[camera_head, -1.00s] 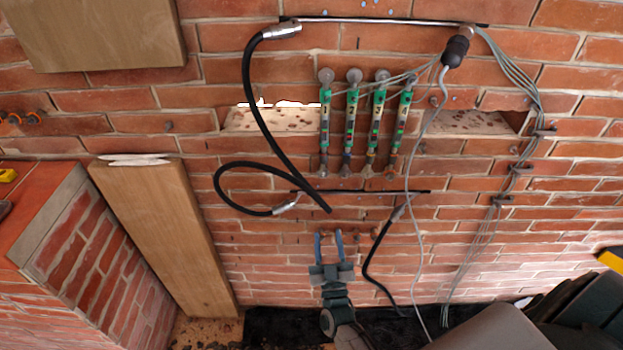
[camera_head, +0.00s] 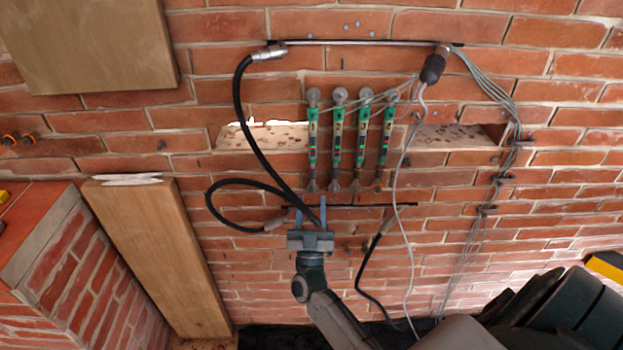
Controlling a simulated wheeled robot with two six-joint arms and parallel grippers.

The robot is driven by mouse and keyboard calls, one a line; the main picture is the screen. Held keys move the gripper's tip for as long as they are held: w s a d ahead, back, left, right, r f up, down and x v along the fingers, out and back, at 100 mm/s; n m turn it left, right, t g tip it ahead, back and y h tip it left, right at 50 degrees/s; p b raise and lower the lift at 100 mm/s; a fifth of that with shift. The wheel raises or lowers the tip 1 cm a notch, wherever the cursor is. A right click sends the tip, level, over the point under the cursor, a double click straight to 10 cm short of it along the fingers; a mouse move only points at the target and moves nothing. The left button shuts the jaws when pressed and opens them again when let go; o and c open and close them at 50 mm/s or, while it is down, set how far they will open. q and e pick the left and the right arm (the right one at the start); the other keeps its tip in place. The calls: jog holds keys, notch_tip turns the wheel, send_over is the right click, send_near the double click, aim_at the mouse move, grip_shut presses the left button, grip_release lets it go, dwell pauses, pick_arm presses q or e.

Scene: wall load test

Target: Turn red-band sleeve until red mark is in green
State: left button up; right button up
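Several green numbered rods (camera_head: 337,135) hang upright side by side in front of a slot in the brick wall. Each has a round grey top end and a darker lower part. Small coloured marks show on them, but I cannot tell which sleeve has the red band or where its mark stands. My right gripper (camera_head: 311,208) has two blue fingers pointing up, apart, with no rod between them. It is below the leftmost rod (camera_head: 313,135), and its fingertips overlap the black hose in the picture. My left gripper is not in view.
A black hose (camera_head: 244,110) loops left of the rods. A thin grey cable (camera_head: 402,170) hangs to their right, and a cable bundle (camera_head: 482,215) runs further right. A wooden board (camera_head: 160,250) leans at left beside a brick pier (camera_head: 85,270).

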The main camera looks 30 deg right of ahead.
aim_at(313, 178)
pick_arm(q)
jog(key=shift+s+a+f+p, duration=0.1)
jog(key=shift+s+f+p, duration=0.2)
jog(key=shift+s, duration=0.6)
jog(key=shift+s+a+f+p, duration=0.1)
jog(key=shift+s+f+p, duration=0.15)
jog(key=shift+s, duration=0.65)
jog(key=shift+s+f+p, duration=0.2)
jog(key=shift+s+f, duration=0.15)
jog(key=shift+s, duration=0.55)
pick_arm(e)
jog(key=shift+x, duration=3.05)
grip_shut()
